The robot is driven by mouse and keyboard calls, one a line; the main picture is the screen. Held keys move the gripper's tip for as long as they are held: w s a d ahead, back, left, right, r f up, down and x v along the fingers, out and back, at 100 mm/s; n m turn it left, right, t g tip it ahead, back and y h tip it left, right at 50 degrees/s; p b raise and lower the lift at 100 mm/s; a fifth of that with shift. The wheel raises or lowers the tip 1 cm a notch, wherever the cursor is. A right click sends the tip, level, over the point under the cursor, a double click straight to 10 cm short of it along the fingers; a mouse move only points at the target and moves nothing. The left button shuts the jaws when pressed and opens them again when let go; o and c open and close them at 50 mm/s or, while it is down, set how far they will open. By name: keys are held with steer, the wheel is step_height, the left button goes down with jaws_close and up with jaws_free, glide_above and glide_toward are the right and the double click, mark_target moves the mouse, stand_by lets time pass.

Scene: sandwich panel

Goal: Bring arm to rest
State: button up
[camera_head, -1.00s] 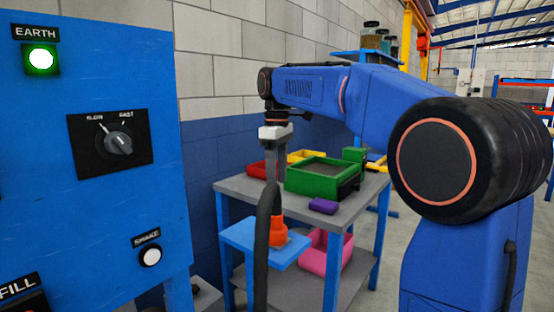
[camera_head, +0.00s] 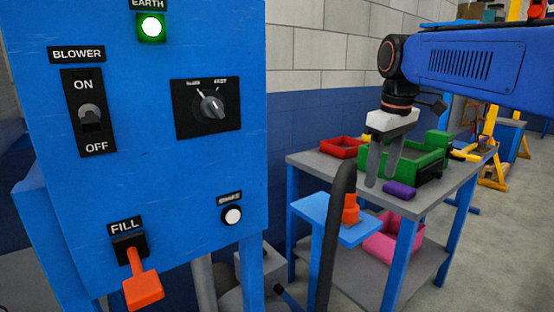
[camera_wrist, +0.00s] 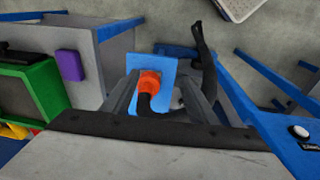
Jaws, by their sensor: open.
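My gripper (camera_head: 381,182) hangs from my blue arm in the head view, fingers pointing down. It is open and empty, in front of the grey table with the bins. In the wrist view my gripper (camera_wrist: 158,105) shows its two fingers apart. Between them, farther off, the orange fitting (camera_wrist: 150,82) stands on the small blue stand (camera_wrist: 165,66). In the head view the orange fitting (camera_head: 351,209) stands on the blue stand (camera_head: 312,208), below and left of my gripper. A black hose (camera_head: 337,235) rises in front of the stand.
A blue panel (camera_head: 160,175) at left carries a blower switch (camera_head: 90,116), a dial (camera_head: 211,105), a shake button (camera_head: 232,215) and an orange fill lever (camera_head: 142,290). The grey table (camera_head: 310,163) holds red (camera_head: 340,146) and green (camera_head: 430,158) bins and a purple block (camera_head: 399,190). A pink bin (camera_head: 388,238) sits below.

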steer(key=s+d+f+m+t, duration=0.1)
steer(key=s+f+m, duration=0.2)
steer(key=s+f, duration=0.8)
steer(key=s+d+f+m+t, duration=0.2)
steer(key=s+f+m, duration=0.1)
steer(key=s+f, duration=0.8)
steer(key=shift+d+f+m, duration=0.3)
steer(key=shift+f+m, duration=0.1)
steer(key=shift+f, duration=0.25)
